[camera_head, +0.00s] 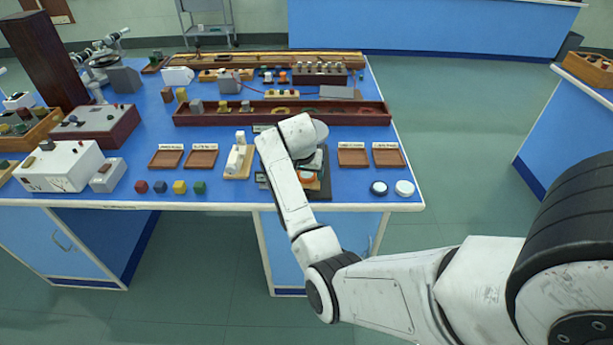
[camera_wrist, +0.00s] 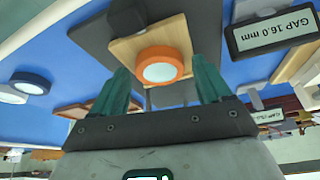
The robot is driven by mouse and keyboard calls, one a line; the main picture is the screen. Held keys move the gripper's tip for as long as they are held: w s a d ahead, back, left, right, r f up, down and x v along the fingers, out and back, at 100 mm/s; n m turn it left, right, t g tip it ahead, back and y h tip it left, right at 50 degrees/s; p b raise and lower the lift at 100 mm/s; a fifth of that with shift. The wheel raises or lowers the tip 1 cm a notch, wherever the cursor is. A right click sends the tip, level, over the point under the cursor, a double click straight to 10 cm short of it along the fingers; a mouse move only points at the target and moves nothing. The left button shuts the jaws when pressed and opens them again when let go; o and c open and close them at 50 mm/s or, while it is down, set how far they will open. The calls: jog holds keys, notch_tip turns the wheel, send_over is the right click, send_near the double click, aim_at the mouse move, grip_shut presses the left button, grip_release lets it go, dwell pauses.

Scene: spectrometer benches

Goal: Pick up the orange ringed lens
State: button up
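The orange ringed lens (camera_wrist: 160,66) is a round pale disc in a thick orange ring. In the wrist view it lies on a light wooden block (camera_wrist: 122,48), ahead of my gripper and between the lines of its two fingers. My gripper (camera_wrist: 163,84) is open, with green fingers apart and nothing between them. In the head view the orange ring (camera_head: 306,176) shows partly beside my arm's end, near the table's front edge. My arm hides much of that spot and my gripper's fingers.
A sign reading "GAP 16.0 mm" (camera_wrist: 274,34) is close to the right in the wrist view. A blue-ringed lens (camera_head: 379,188) and a white-ringed lens (camera_head: 404,188) lie on the table at right. Small wooden trays (camera_head: 353,157) stand behind them.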

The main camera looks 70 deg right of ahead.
jog(key=c, duration=1)
jog(key=shift+r, duration=0.15)
